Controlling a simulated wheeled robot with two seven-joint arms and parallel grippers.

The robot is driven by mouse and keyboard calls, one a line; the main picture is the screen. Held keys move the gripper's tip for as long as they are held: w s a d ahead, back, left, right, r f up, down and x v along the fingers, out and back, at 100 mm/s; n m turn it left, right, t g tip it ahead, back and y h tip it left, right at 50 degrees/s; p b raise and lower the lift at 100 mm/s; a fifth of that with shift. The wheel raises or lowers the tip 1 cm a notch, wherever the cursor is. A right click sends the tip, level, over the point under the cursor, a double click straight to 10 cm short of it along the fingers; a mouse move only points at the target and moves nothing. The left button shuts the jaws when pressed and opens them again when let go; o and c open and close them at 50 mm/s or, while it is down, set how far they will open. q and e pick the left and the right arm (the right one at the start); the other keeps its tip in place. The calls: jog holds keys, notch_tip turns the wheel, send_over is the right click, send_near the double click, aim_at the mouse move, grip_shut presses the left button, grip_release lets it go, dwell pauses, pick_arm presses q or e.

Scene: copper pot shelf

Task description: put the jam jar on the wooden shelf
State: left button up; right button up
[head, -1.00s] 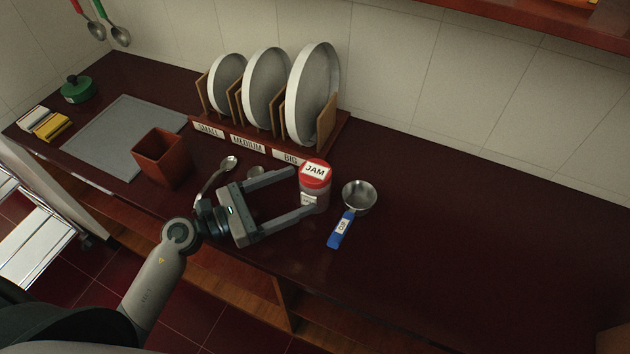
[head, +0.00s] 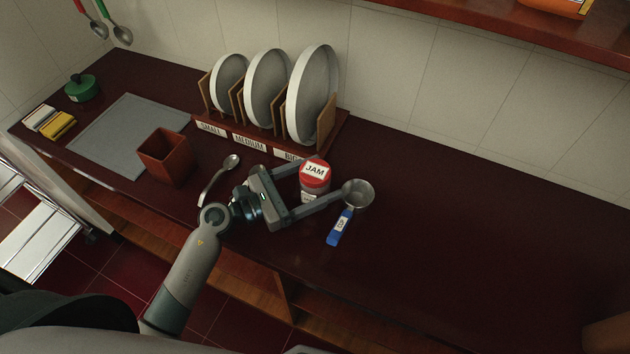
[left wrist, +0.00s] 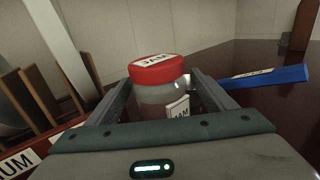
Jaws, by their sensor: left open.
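The jam jar (head: 315,174) stands upright on the dark red counter, with a red lid labelled JAM and a clear body. In the left wrist view the jar (left wrist: 158,92) sits between the two fingers. My left gripper (head: 322,182) is open, with one finger on each side of the jar; I cannot tell whether either finger touches it. The front finger hides part of the jar's lower body. The wooden shelf (head: 480,25) runs along the wall at the top right of the head view. My right gripper is not in view.
A metal measuring cup (head: 358,193) with a blue handle lies just right of the jar, by the front fingertip. A plate rack (head: 255,145) stands behind the gripper. A spoon (head: 219,180) and a brown square pot (head: 165,157) are to the left.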

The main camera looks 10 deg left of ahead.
aim_at(329, 174)
pick_arm(q)
jog(key=shift+p+x, duration=0.5)
jog(key=shift+x, duration=1.05)
jog(key=c, duration=1.6)
jog(key=shift+r, duration=0.15)
notch_tip(329, 174, up, 10)
jog(key=shift+f, duration=0.1)
